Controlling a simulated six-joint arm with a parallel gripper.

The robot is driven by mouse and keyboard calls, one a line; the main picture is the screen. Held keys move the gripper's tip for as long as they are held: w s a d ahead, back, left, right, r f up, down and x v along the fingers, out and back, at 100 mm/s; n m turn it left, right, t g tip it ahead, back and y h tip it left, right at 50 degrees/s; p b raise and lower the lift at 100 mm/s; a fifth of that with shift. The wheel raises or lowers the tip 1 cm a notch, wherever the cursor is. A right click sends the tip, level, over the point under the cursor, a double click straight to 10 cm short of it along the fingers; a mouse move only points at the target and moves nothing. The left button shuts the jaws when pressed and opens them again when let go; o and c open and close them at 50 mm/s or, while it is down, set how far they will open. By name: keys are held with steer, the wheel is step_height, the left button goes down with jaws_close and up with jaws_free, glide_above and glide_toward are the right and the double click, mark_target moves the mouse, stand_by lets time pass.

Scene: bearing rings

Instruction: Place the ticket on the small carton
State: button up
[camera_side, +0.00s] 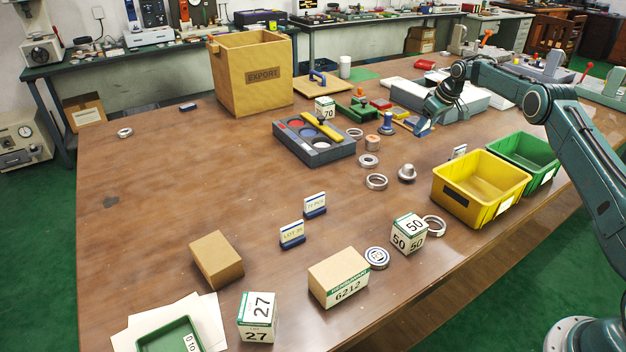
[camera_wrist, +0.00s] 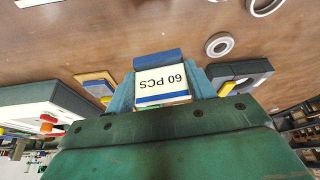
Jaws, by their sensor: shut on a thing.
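The ticket, a white card reading "60 PCS" with a blue stripe and blue base (camera_wrist: 158,57), is upside down in the wrist view. My gripper (camera_wrist: 161,88) is shut on it, with a blue finger on each side. In the side view my gripper (camera_side: 424,124) is low at the back right of the bench; the ticket cannot be made out there. A plain brown small carton (camera_side: 217,260) sits at the front left. A carton marked "6212" (camera_side: 339,278) sits right of it, and a big open "EXPORT" carton (camera_side: 251,75) stands at the back.
Two blue-based tickets (camera_side: 292,235) (camera_side: 315,205) stand mid-bench. Number cubes (camera_side: 257,317) (camera_side: 409,234), a grey tray (camera_side: 314,140), loose rings (camera_side: 376,182), and yellow (camera_side: 481,189) and green (camera_side: 524,158) bins stand around. The left bench is mostly clear.

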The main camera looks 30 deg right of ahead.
steer(key=w+a+r+n, duration=0.1)
steer(key=a+r, duration=0.2)
steer(key=a, duration=0.9)
steer(key=w+a+r+n+y, duration=0.1)
steer(key=w+a+r+n, duration=0.1)
steer(key=a, duration=1)
steer(key=w+a+r+n, duration=0.1)
steer(key=a+r, duration=0.2)
steer(key=a, duration=0.9)
steer(key=s+a+r+n+y, duration=0.15)
steer(key=s+a, duration=0.35)
steer(key=a, duration=0.5)
steer(key=s+a+r+n+g, duration=0.1)
steer(key=s+a+r, duration=0.25)
steer(key=a, duration=0.65)
steer(key=s+a+r+n, duration=0.15)
steer(key=s+a, duration=0.35)
steer(key=a, duration=0.5)
glide_above(227, 254)
steer(key=s+d, duration=0.1)
steer(key=shift+m, duration=0.3)
step_height(227, 254, down, 15)
steer(key=shift+s+d, duration=0.15)
steer(key=shift+f, duration=2.1)
steer(key=shift+f, duration=0.1)
